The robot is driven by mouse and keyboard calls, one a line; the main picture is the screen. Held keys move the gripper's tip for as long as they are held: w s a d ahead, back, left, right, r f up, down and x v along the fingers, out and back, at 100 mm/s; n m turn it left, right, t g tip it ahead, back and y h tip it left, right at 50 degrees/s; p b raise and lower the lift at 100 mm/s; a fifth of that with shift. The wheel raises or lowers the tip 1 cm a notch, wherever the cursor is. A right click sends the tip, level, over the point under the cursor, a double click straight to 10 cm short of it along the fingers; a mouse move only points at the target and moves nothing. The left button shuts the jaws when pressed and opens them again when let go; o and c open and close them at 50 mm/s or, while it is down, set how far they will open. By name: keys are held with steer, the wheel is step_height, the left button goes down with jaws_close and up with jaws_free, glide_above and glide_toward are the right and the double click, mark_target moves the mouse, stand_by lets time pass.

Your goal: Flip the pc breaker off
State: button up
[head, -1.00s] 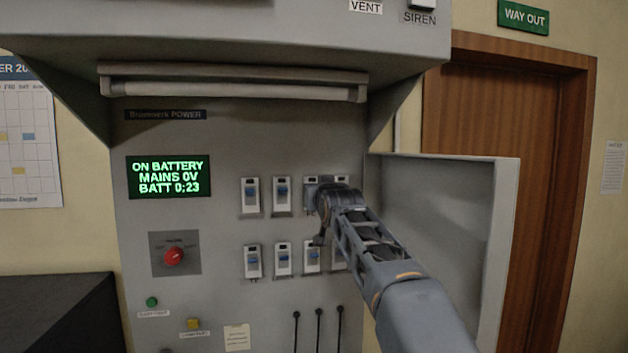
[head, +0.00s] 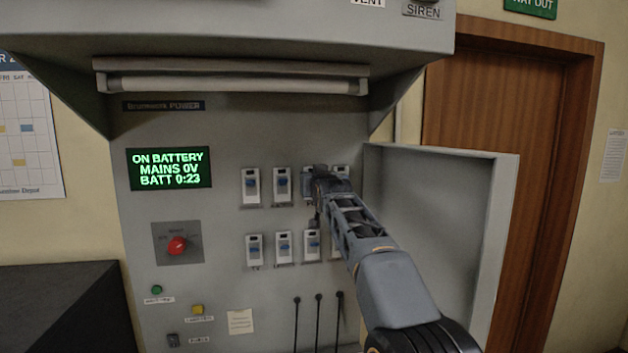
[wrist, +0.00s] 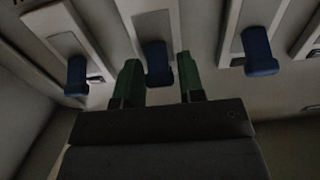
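The breakers stand in two rows on the grey panel (head: 225,225); their labels are too small to read, so I cannot tell which is the pc breaker. In the upper row, two breakers (head: 251,186) (head: 282,185) at the left show clear of my arm. My gripper (head: 318,184) is at the third upper breaker and hides most of it. In the wrist view, my gripper's two green fingers (wrist: 158,84) are apart, with a blue toggle (wrist: 157,58) between them. Contact cannot be told. Other blue toggles stand to the left (wrist: 76,76) and right (wrist: 258,52).
Lower-row breakers (head: 284,247) sit just below my gripper. An open grey door (head: 440,220) stands right of the panel, close to my forearm. A red rotary knob (head: 177,246) and a lit display (head: 169,168) are at left.

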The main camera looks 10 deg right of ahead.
steer(key=c, duration=0.6)
steer(key=shift+o, duration=0.2)
steer(key=f+t+b, duration=0.1)
steer(key=b, duration=0.4)
steer(key=shift+s+f+t, duration=0.15)
steer(key=shift+f+t, duration=0.1)
steer(key=shift+t, duration=0.05)
steer(key=shift+s+f+t+b, duration=0.1)
steer(key=shift+f+t+b, duration=0.15)
steer(key=shift+t+b, duration=1.1)
steer(key=shift+w+f+t+b, duration=0.15)
steer(key=shift+t+b, duration=0.7)
steer(key=shift+b, duration=0.9)
steer(key=shift+s+f+t+b, duration=0.15)
steer(key=shift+f+t+b, duration=0.15)
steer(key=shift+t+b, duration=1.05)
steer(key=shift+b, duration=0.3)
steer(key=o, duration=0.9)
